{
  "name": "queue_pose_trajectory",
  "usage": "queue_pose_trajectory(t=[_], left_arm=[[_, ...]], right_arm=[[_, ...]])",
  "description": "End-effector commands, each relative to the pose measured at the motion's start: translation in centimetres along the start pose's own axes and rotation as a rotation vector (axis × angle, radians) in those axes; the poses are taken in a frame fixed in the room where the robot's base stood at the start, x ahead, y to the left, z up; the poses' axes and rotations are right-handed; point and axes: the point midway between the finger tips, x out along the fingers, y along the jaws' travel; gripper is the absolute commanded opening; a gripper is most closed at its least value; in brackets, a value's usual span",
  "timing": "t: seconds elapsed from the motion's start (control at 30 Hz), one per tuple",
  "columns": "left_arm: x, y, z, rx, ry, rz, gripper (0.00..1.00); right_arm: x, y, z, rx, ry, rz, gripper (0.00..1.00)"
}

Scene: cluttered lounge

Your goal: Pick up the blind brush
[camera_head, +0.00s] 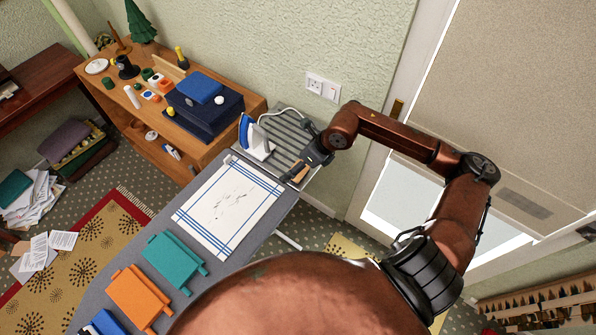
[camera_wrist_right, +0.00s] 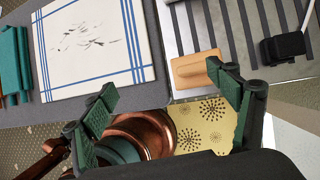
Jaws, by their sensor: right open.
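A small tan wooden piece with a raised grip, which looks like the blind brush (camera_wrist_right: 195,68), lies at the near edge of the striped metal rest (camera_wrist_right: 222,28) on the ironing board. No bristles show. In the head view the brush (camera_head: 299,171) is partly covered by my right gripper (camera_head: 297,177). In the right wrist view my right gripper (camera_wrist_right: 160,77) has its fingers wide apart and nothing between them. The brush is ahead of the fingers, close to the right fingertip in the picture. My left gripper is not in view.
A blue and white iron (camera_head: 254,138) stands on the rest, left of the gripper. A white blue-striped cloth (camera_head: 228,207) and teal (camera_head: 174,260) and orange (camera_head: 138,297) folded pieces lie along the board. A black object (camera_wrist_right: 284,47) sits beyond the brush. A door (camera_head: 500,110) stands right.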

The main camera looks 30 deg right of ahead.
Motion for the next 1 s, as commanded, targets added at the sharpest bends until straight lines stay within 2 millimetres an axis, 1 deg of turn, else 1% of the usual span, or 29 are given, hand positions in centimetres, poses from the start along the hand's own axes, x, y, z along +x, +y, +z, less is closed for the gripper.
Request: queue_pose_trajectory(t=[0.03,0.1,0.2,0.47,0.63,0.73,0.83,1.0], left_arm=[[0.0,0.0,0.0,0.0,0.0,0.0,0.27],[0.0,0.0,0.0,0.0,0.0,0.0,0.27],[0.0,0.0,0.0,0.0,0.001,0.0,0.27],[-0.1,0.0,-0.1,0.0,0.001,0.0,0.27],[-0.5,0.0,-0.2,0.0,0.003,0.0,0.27],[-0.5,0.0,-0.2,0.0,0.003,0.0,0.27],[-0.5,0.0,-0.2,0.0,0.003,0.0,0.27],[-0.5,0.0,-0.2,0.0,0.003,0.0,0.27]], right_arm=[[-0.5,-1.9,-0.5,-0.015,0.038,-0.06,0.81],[-0.9,-3.7,-1.2,-0.024,0.079,-0.117,0.81],[-0.8,-4.8,-1.7,-0.029,0.104,-0.152,0.81],[1.8,-5.0,-1.8,-0.03,0.106,-0.152,0.81],[4.3,-4.8,-1.6,-0.028,0.105,-0.15,0.81],[5.7,-5.1,-1.7,-0.028,0.104,-0.151,0.81],[6.4,-5.2,-1.9,-0.029,0.105,-0.151,0.81],[6.6,-5.3,-1.9,-0.03,0.105,-0.153,0.81]])
